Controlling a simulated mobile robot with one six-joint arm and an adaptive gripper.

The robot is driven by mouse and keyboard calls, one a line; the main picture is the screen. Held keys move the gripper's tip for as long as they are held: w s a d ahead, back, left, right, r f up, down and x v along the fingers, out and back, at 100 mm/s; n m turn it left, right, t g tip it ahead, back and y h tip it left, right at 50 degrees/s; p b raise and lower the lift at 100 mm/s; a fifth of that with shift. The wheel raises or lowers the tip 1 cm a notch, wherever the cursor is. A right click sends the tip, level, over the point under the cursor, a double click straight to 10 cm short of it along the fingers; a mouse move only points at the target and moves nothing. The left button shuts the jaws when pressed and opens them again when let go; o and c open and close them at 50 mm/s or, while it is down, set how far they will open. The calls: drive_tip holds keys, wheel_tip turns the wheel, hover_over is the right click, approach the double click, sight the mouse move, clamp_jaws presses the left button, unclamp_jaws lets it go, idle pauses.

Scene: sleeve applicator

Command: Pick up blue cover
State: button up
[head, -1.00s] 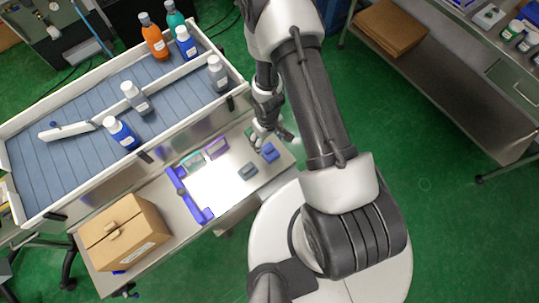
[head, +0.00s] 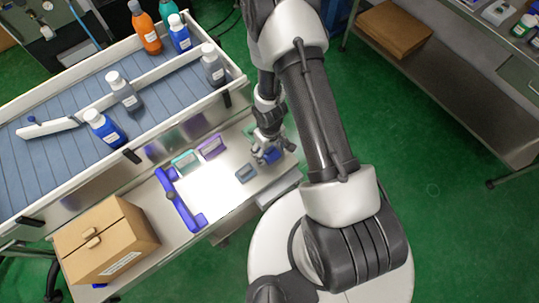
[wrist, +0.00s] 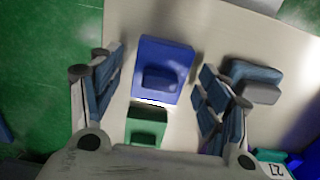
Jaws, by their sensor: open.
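The blue cover (wrist: 164,64) lies on the pale worktable in the wrist view, a flat block with a raised knob on top. In the head view the blue cover (head: 271,155) is partly hidden under my gripper. My gripper (wrist: 158,95) is open and empty, with its fingers on either side of the blue cover and the green cover. In the head view my gripper (head: 267,146) is right over the blue cover. Whether the fingers touch it I cannot tell.
A green cover (wrist: 147,125) lies close beside the blue one. A grey cover (head: 246,173) lies near the right finger. Purple (head: 211,147) and teal (head: 186,160) covers, a blue bracket (head: 180,201) and a cardboard box (head: 105,240) share the table. The conveyor (head: 60,172) carries several bottles.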

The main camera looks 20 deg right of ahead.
drive_tip(key=shift+c, duration=0.4)
drive_tip(key=c, duration=1)
